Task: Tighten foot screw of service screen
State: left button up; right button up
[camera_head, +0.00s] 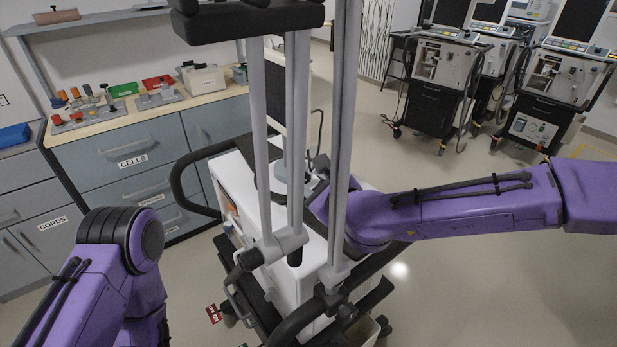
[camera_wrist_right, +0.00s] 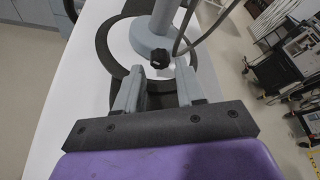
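The service screen (camera_head: 289,105) stands on the white ventilator cart, seen partly behind grey posts in the head view. Its grey round foot (camera_wrist_right: 150,36) and upright post show in the right wrist view. The foot screw, a black knob (camera_wrist_right: 160,58), sits at the near side of the foot. My right gripper (camera_wrist_right: 157,74) is open, with its two grey fingers pointing at the knob, one to each side and just short of it. Nothing shows between the fingers. In the head view the posts hide most of this gripper. My left arm is at lower left; its gripper is out of view.
Grey posts and a black handle rail (camera_head: 186,178) surround the white cart top (camera_head: 236,180). Thin cables hang beside the screen post. A drawer counter (camera_head: 133,160) with tools stands at left. Other ventilators (camera_head: 440,75) stand at back right. Open floor lies at right.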

aim_at(308, 180)
jog(key=x, duration=0.3)
jog(key=shift+a+r, duration=0.1)
jog(key=shift+w+a, duration=0.1)
jog(key=shift+w, duration=0.2)
grip_shut()
